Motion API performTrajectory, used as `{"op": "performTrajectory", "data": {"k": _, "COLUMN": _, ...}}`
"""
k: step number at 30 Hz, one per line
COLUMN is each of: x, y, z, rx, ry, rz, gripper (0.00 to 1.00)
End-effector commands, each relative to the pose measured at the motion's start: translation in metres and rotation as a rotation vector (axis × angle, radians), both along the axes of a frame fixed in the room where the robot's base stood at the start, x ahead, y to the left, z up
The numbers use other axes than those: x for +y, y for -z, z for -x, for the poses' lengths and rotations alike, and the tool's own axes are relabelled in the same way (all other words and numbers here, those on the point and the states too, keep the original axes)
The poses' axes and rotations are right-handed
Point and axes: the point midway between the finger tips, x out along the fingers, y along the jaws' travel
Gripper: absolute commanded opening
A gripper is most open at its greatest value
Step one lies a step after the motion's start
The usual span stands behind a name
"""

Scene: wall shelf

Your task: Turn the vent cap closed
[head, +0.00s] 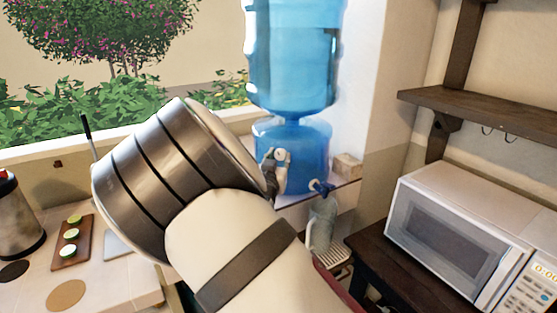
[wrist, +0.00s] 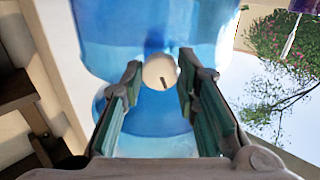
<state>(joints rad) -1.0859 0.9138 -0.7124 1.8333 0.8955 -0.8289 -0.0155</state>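The vent cap (wrist: 160,72) is a round cream knob with a dark slot mark on its face, set on the blue water jug. The slot mark is close to upright in the wrist view, leaning slightly. My gripper (wrist: 160,64) is open, with one finger on each side of the cap. A thin gap shows beside the cap; I cannot tell how far the fingertips reach along it. In the head view my gripper (head: 272,172) is at the front of the blue water dispenser (head: 308,158), below the large bottle (head: 293,55). My arm hides part of this area.
A microwave (head: 460,235) and a wall shelf (head: 490,108) are at the right. A cutting board (head: 72,254) with lime slices lies at the left.

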Motion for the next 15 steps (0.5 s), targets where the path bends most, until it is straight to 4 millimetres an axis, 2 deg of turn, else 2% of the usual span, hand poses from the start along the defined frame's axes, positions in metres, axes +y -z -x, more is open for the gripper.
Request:
{"op": "performTrajectory", "data": {"k": 1, "x": 0.0001, "y": -0.0001, "z": 0.0, "rx": 0.0, "ry": 0.0, "rz": 0.0, "gripper": 0.06}}
{"op": "performTrajectory", "data": {"k": 2, "x": 0.0001, "y": -0.0001, "z": 0.0, "rx": 0.0, "ry": 0.0, "rz": 0.0, "gripper": 0.01}}
{"op": "performTrajectory", "data": {"k": 15, "x": -0.0006, "y": -0.0005, "z": -0.0003, "rx": -0.014, "ry": 0.001, "rz": -0.073, "gripper": 0.01}}
